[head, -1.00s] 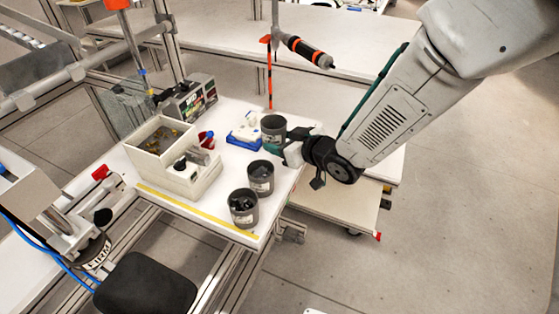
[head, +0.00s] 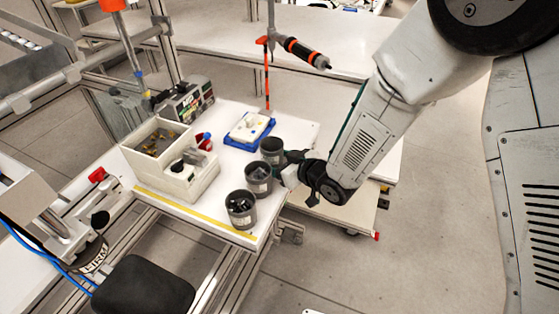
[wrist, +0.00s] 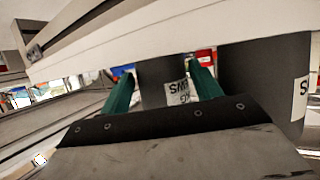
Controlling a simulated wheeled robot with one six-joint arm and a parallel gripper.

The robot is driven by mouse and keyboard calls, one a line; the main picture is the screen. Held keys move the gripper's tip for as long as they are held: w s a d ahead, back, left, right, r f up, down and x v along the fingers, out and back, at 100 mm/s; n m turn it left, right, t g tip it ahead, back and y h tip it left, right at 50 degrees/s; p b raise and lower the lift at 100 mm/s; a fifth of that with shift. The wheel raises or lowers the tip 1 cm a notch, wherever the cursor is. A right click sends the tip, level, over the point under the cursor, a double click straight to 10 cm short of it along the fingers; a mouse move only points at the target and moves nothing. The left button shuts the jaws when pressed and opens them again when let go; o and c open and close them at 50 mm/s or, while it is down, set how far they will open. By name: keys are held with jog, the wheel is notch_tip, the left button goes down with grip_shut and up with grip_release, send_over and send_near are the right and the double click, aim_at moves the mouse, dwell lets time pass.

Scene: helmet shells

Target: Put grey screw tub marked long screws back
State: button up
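Three dark grey tubs stand in a row at the right of the white table in the head view. My gripper (head: 284,157) reaches in from the right to the rear tub (head: 272,146). In the wrist view its two teal fingers (wrist: 163,78) lie along both sides of this tub (wrist: 160,76), shut on it. The middle tub (head: 258,175) is close in front, and the front tub (head: 241,206) holds small pieces. I cannot read which is marked long screws.
A blue tray with a white part (head: 249,130) lies behind the tubs. A cream bin (head: 170,170) stands left. A yellow strip (head: 190,208) runs along the front edge. A hanging screwdriver (head: 305,52) is above. Clear table lies left of the tubs.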

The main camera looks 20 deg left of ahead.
jog(key=shift+r, duration=0.1)
jog(key=shift+r, duration=0.15)
jog(key=v, duration=1.2)
jog(key=shift+s, duration=0.1)
